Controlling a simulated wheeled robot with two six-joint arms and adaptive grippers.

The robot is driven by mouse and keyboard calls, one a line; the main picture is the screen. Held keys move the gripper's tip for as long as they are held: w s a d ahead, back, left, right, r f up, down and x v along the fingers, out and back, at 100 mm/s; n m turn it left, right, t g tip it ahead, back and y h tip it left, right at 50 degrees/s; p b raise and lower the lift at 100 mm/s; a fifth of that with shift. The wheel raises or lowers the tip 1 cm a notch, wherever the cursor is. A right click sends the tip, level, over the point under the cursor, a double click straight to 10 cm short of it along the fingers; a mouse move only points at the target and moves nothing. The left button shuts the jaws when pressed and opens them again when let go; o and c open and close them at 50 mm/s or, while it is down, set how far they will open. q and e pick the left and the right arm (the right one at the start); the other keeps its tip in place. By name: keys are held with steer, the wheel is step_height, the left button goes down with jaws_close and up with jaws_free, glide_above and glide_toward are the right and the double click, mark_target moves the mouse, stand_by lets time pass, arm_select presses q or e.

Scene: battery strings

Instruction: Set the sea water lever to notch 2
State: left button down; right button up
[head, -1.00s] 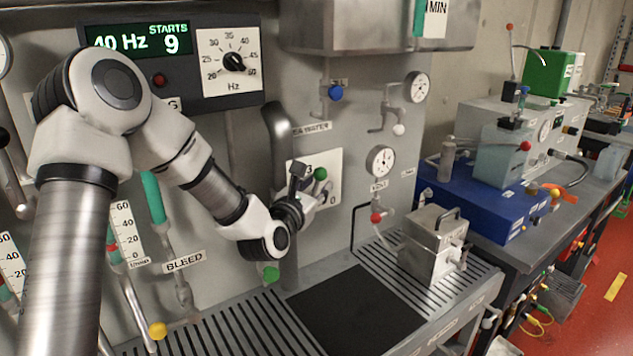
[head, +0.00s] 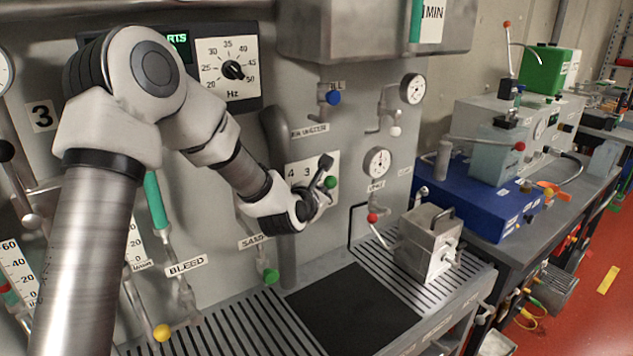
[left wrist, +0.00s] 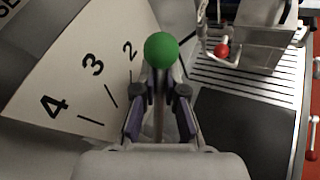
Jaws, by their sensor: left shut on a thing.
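The sea water lever has a green ball knob (head: 330,182) in front of a pale numbered plate (head: 297,163). In the head view, 4 and 3 show on the plate to the left of the lever. My left gripper (head: 318,198) is at the lever, just below the knob. In the left wrist view, its two fingers (left wrist: 160,108) are shut around the thin shaft, with the green knob (left wrist: 161,50) beyond the fingertips. The plate (left wrist: 75,75) shows 4, 3 and 2; the knob is just right of the 2. My right gripper is not in view.
A vertical grey pipe (head: 284,245) runs beside my left wrist. A metal box (head: 428,243) stands on the slotted bench to the right, near a red-knobbed valve (head: 372,218). A black mat (head: 352,310) is clear. Another green-knobbed lever (head: 270,276) is lower left.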

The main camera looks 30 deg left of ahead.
arm_select(q)
steer(key=shift+w, duration=0.15)
steer(key=c, duration=1.2)
jaws_free()
steer(key=shift+r, duration=0.1)
steer(key=shift+w, duration=0.1)
steer(key=shift+d, duration=0.1)
steer(key=v, duration=1.2)
steer(key=shift+w, duration=0.1)
